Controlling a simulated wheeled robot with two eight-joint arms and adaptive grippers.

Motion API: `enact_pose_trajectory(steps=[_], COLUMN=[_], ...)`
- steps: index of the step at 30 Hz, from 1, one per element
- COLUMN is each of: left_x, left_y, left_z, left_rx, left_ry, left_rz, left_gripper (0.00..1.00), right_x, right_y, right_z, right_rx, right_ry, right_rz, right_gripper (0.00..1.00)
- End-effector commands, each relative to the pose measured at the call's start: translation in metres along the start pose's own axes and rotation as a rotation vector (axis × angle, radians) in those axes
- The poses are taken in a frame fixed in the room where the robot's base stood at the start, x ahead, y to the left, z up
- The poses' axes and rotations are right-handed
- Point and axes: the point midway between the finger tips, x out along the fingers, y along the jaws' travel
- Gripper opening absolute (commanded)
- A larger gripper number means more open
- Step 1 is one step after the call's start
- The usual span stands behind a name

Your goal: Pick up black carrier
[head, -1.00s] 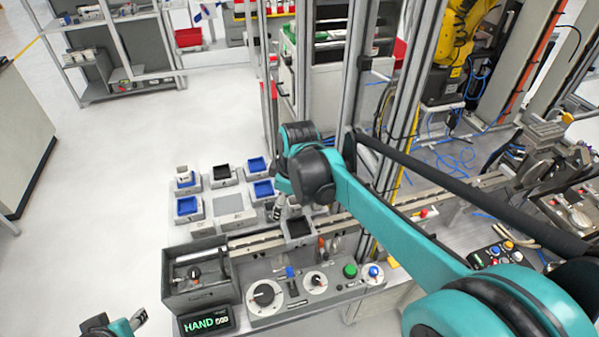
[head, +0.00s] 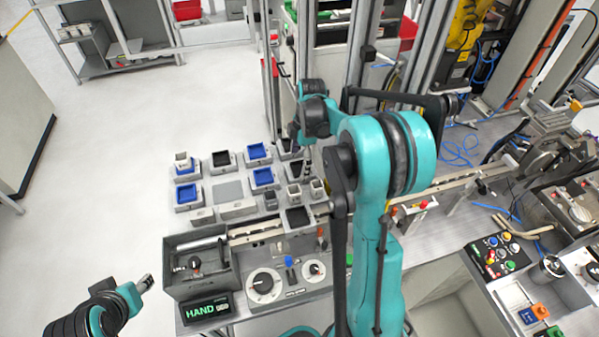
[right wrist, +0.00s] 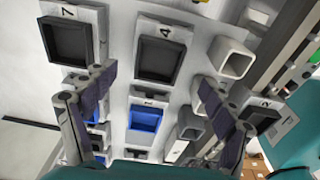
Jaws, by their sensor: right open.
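Several square trays stand on the grey rack, some with black carriers and some with blue ones. One black carrier (head: 222,158) sits at the back left of the rack; another black carrier (head: 297,217) sits at the front, by the rail. In the right wrist view, a black carrier (right wrist: 158,58) in the holder marked 4 lies beyond my fingertips, and a second black carrier (right wrist: 70,42) is in the holder marked 7. My right gripper (right wrist: 157,80) is open and empty above the rack; it also shows in the head view (head: 308,167), partly hidden. My left gripper (head: 145,283) is at lower left, its jaws unclear.
Blue carriers (head: 188,194) stand among the black ones. Hollow light-grey square parts (right wrist: 232,57) stand close to my right finger. A control panel with dials (head: 282,283) and a grey box (head: 194,265) lie in front of the rack. The floor at left is clear.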

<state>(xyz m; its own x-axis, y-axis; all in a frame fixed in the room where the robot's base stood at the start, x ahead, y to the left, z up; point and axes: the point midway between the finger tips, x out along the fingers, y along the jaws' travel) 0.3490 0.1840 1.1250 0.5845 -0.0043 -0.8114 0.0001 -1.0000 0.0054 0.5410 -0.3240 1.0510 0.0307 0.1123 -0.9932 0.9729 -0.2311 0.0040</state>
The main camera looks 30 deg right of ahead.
Motion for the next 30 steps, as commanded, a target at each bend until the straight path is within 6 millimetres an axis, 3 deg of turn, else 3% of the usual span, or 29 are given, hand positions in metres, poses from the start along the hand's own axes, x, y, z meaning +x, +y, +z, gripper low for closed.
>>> enact_pose_trajectory(steps=[6, 15, 22, 23, 30], left_x=[0.008, 0.008, 0.008, 0.008, 0.008], left_y=[0.0, 0.0, 0.0, 0.0, 0.0], left_z=[0.005, 0.005, 0.005, 0.005, 0.005], left_rx=[0.0, 0.0, 0.0, 0.0, 0.0], left_ry=[0.0, 0.0, 0.0, 0.0, 0.0], left_rz=[0.0, 0.0, 0.0, 0.0, 0.0], left_gripper=[0.43, 0.43, 0.43, 0.43, 0.43], right_x=[0.033, 0.037, 0.037, 0.037, 0.036], right_y=[0.0, -0.001, -0.001, -0.001, -0.001], right_z=[0.003, 0.003, 0.003, 0.003, 0.003], right_rx=[0.001, 0.002, 0.002, 0.002, 0.002], right_ry=[0.0, 0.0, 0.0, 0.0, 0.0], right_rz=[0.001, 0.001, 0.001, 0.001, 0.001], right_gripper=[0.84, 0.84, 0.24, 0.2, 0.2])
